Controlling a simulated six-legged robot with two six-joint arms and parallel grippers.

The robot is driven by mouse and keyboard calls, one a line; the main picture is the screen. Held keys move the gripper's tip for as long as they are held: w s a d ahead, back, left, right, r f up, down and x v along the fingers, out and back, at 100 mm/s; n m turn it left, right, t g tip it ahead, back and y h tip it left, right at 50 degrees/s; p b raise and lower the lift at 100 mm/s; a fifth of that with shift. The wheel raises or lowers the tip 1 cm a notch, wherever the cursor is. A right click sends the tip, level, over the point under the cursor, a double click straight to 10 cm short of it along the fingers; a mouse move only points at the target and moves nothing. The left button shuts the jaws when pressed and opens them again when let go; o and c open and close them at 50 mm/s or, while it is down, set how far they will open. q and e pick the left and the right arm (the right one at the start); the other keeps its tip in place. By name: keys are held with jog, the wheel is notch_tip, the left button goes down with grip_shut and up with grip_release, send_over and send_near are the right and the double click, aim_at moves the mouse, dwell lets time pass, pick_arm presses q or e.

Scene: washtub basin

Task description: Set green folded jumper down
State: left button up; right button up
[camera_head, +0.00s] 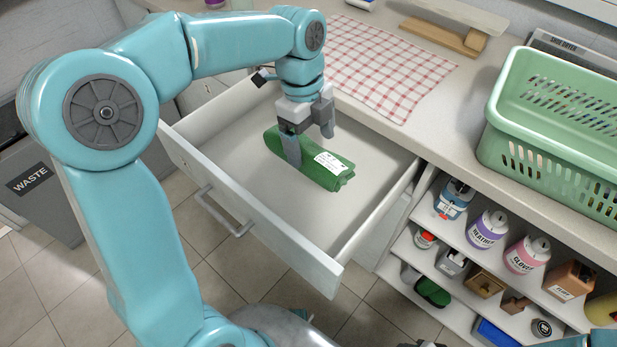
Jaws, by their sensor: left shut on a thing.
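The green folded jumper (318,175) is a rolled-looking bundle with a white label on its right part. It is inside the open white drawer (250,206), near the middle of the drawer floor. My left gripper (308,150) comes down from above and is shut on the jumper, one finger in front of it and one behind. I cannot tell whether the jumper's underside touches the drawer floor. My right gripper is not in view.
The drawer's front wall and handle (224,212) face the lower left. A counter with a checked cloth (385,62) and a green basket (550,150) lies behind and right. Shelves of bottles (487,229) stand at right, a waste bin (38,190) at left.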

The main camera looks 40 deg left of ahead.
aim_at(304, 149)
pick_arm(q)
notch_tip(304, 149, down, 16)
jog(key=shift+r+b, duration=0.1)
jog(key=shift+b, duration=1.15)
jog(key=o, duration=1)
jog(key=shift+w+f, duration=0.1)
jog(key=shift+f, duration=0.1)
jog(key=shift+r, duration=0.25)
jog(key=r, duration=0.4)
jog(key=a+r+p, duration=0.1)
jog(key=r, duration=0.2)
jog(key=a+r+p, duration=0.1)
jog(key=r, duration=0.3)
jog(key=shift+r, duration=0.35)
